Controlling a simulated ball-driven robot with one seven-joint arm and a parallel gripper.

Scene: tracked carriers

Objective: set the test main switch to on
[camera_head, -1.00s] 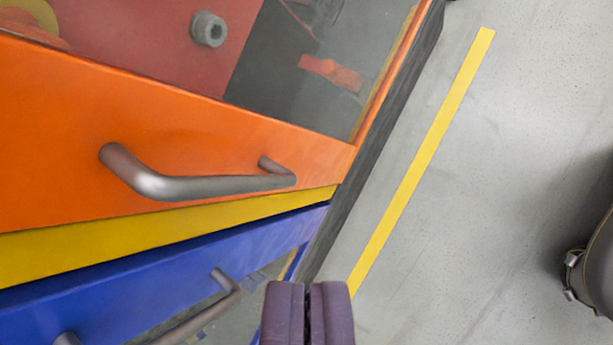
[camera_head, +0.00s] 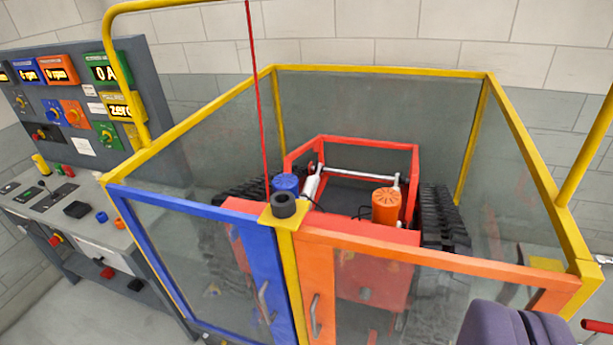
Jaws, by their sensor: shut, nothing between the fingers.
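A grey control desk with an upright panel (camera_head: 75,110) stands at the far left. The panel carries lit displays, blue and orange knobs (camera_head: 72,117), a green plate with a yellow knob (camera_head: 106,135) and a small black-and-red switch (camera_head: 40,135). A red knob on yellow (camera_head: 55,240) sits on the desk's front face. The labels are too small to tell which one is the test main switch. My gripper (camera_head: 520,315) shows at the bottom right, purple-grey, shut and empty. It is far from the desk, with the cage between them in the picture.
A glazed cage with a yellow frame (camera_head: 380,70) encloses a red tracked carrier (camera_head: 370,290). Its blue door (camera_head: 260,265) and orange door (camera_head: 345,240) meet at a yellow post. A thin red pole (camera_head: 257,100) rises in front. Bare floor shows at bottom left.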

